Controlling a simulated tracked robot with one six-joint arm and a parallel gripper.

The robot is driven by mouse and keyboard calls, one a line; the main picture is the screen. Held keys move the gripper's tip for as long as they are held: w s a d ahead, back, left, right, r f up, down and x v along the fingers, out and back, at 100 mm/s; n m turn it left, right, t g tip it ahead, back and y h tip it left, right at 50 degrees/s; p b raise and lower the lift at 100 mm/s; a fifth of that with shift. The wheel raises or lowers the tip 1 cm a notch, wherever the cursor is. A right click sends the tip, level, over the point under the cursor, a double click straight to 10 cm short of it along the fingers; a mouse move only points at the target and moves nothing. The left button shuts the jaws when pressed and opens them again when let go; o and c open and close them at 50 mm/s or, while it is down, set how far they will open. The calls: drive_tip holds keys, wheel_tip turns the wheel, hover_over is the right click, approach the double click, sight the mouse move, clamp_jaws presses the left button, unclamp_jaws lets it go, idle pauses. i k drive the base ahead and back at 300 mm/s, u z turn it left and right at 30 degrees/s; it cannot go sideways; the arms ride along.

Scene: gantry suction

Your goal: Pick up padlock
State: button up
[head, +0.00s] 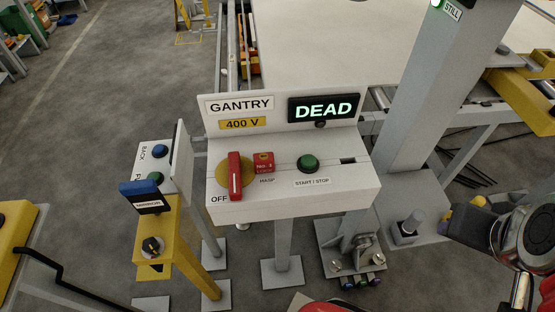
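A small red block with a yellow round mark and a "No." label, which looks like the padlock (263,162), is on the sloping white face of the gantry control box (290,200). It is just right of the red switch handle (235,177), above a small label that seems to read HASP. I cannot tell whether its shackle passes through anything. The handle stands upright on a yellow disc, above OFF. What seems to be my gripper (457,212) is at the right edge, dark with yellowish bits, well apart from the box. Its fingers are not clear.
The DEAD display (323,108) and a green button (308,163) are on the box. A yellow stand (160,240) with a key switch is at left. A grey post (440,90) rises at right.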

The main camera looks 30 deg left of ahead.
sight(265, 162)
drive_tip(key=z, duration=0.1)
drive_tip(key=k, duration=1.15)
drive_tip(key=u, duration=1.75)
drive_tip(key=i, duration=1)
drive_tip(key=u, duration=0.05)
